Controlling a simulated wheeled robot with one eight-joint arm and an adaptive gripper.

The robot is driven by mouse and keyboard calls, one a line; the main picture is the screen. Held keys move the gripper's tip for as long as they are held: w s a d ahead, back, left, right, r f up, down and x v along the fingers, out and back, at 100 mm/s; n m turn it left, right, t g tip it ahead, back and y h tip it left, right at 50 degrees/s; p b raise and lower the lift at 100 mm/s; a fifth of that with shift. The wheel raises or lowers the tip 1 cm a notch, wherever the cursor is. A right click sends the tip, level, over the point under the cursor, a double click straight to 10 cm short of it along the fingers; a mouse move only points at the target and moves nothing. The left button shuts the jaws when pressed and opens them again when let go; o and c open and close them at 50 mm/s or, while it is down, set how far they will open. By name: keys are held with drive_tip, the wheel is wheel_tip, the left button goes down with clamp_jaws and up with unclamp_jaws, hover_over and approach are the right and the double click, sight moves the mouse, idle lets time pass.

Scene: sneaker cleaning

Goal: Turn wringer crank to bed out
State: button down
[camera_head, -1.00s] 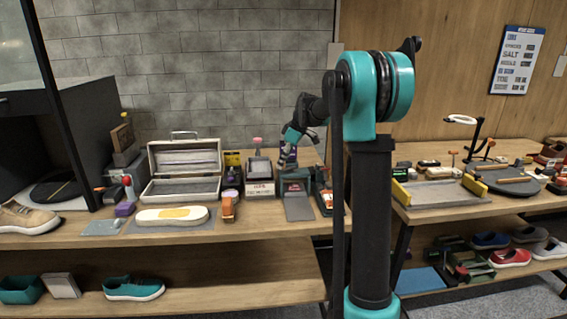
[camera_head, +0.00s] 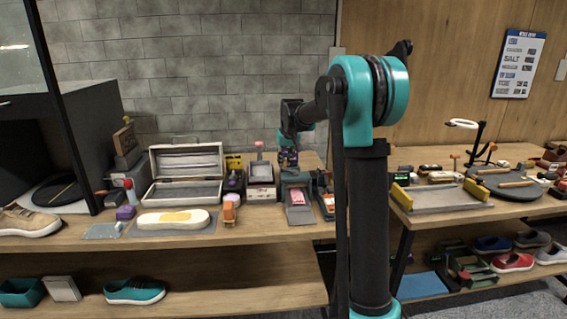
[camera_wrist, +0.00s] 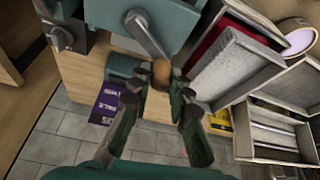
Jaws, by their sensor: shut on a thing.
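The teal wringer (camera_head: 291,177) stands near the right end of the left bench, a flat grey bed (camera_head: 302,218) extending from its front. A reddish and pale item (camera_head: 297,197) shows on the bed. In the wrist view the wringer's teal housing (camera_wrist: 120,20) fills the top, with a grey crank arm (camera_wrist: 149,38) ending in a round brown knob (camera_wrist: 162,72). My gripper (camera_wrist: 159,84) is shut on this knob, one green finger on each side. In the head view my gripper (camera_head: 288,158) is over the wringer's back, and the crank is hidden there.
A box (camera_head: 261,184) stands close left of the wringer. An open case (camera_head: 153,188), an orange item (camera_head: 230,213) and a white sole-shaped piece (camera_head: 160,219) lie farther left. A small rack (camera_head: 327,207) is close on the right. The bench front edge is near.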

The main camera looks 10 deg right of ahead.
sight(287, 169)
drive_tip(key=shift+w+d+m+g+h, duration=0.3)
drive_tip(key=shift+d+m+h, duration=0.35)
drive_tip(key=shift+m, duration=1.2)
drive_tip(key=shift+w+d+m+g+h, duration=0.15)
drive_tip(key=shift+w+d+m+h, duration=0.4)
drive_tip(key=shift+m, duration=1.25)
drive_tip(key=shift+w+d+m+g+h, duration=0.2)
drive_tip(key=shift+d+m+h, duration=0.6)
drive_tip(key=shift+m, duration=1.05)
drive_tip(key=shift+d, duration=0.1)
drive_tip(key=c, duration=1.4)
unclamp_jaws()
drive_tip(key=v, duration=1.2)
